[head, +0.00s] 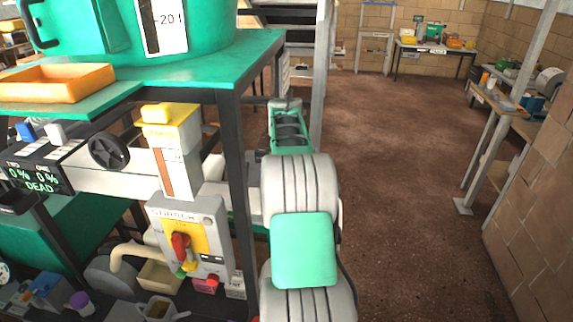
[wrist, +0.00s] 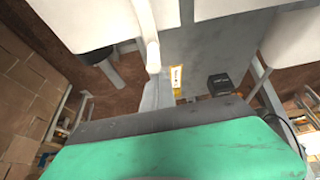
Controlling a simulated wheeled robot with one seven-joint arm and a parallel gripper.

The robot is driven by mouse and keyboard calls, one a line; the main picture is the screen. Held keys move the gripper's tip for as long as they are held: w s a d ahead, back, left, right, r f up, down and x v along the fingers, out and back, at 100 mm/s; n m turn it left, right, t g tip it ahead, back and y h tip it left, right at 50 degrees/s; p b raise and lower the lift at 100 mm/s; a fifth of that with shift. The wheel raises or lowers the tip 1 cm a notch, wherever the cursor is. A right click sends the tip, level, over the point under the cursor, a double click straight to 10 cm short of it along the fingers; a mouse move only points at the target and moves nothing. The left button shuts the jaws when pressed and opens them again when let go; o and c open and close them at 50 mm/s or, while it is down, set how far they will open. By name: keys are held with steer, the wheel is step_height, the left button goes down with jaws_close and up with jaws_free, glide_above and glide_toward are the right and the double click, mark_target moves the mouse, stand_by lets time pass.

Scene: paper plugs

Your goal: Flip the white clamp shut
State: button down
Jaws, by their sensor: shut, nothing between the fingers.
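I cannot pick out the white clamp with certainty. A small white upright piece (head: 56,133) stands on the machine's control bar at the left in the head view, beside a blue one, and may be it. My gripper (head: 287,104) is at the far end of my white and green arm, right of the green table's leg and well apart from that white piece. It is shut and empty; its fingers are mostly hidden. The wrist view shows a green and dark part of mine across the bottom, with no clear clamp.
The green table (head: 240,50) with an orange tray (head: 60,84) and a green tank fills the left. Below are a black handwheel (head: 108,152) and a grey switch box (head: 190,235) with a red handle. Open brown floor (head: 410,150) lies right, bounded by a brick wall.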

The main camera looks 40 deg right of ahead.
step_height(320, 180, up, 13)
steer(key=d+p, duration=0.1)
steer(key=shift+w, duration=0.4)
steer(key=shift+d+r, duration=0.1)
